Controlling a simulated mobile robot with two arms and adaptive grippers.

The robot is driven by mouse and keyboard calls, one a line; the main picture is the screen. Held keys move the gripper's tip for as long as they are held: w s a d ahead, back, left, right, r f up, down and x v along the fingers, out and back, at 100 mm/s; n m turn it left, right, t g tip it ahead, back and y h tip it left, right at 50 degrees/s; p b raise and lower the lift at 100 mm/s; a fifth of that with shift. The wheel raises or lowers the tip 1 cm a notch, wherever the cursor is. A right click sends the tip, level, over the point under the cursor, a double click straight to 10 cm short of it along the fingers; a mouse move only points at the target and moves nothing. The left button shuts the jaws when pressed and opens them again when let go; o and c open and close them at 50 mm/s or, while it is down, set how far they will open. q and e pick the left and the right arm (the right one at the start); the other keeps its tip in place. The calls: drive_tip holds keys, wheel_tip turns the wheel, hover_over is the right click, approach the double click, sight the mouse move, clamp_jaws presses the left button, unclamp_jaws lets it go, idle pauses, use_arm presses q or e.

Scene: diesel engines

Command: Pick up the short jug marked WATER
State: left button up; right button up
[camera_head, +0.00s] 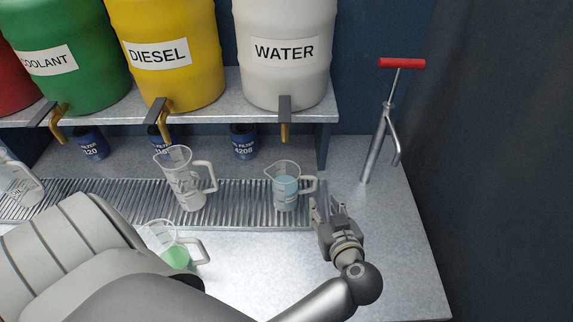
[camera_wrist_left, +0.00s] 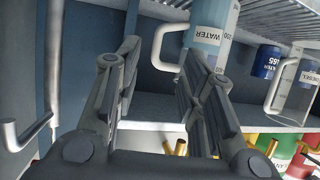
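The short jug marked WATER (camera_head: 286,190) stands upright on the slatted drip grate, holding pale blue liquid, with its handle on the right. In the left wrist view the jug (camera_wrist_left: 212,32) shows its WATER label upside down. Its white handle (camera_wrist_left: 158,48) appears between my fingertips, with no clear contact. My left gripper (camera_head: 322,206) is open beside the handle, to the right of the jug; its spread fingers also show in the wrist view (camera_wrist_left: 160,60). My right gripper is not in view.
A taller jug (camera_head: 183,187) stands left on the grate (camera_head: 240,205). A jug with green liquid (camera_head: 175,257) is nearer, partly behind my arm. A hand pump with a red handle (camera_head: 402,63) stands at right. The shelf with barrels and taps (camera_head: 285,132) overhangs behind.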

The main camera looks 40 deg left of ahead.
sight(315, 187)
use_arm(q)
drive_tip(key=p+x, duration=0.1)
drive_tip(key=x, duration=0.3)
drive_tip(key=p+x, duration=0.1)
drive_tip(key=x, duration=0.3)
drive_tip(key=shift+w+a+r, duration=0.15)
drive_tip(key=shift+w, duration=0.2)
drive_tip(key=shift+w+a+f, duration=0.2)
drive_tip(key=shift+c, duration=0.3)
clamp_jaws()
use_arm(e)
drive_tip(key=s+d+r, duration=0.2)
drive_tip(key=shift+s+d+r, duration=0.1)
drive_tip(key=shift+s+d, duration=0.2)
use_arm(q)
drive_tip(key=shift+r, duration=0.1)
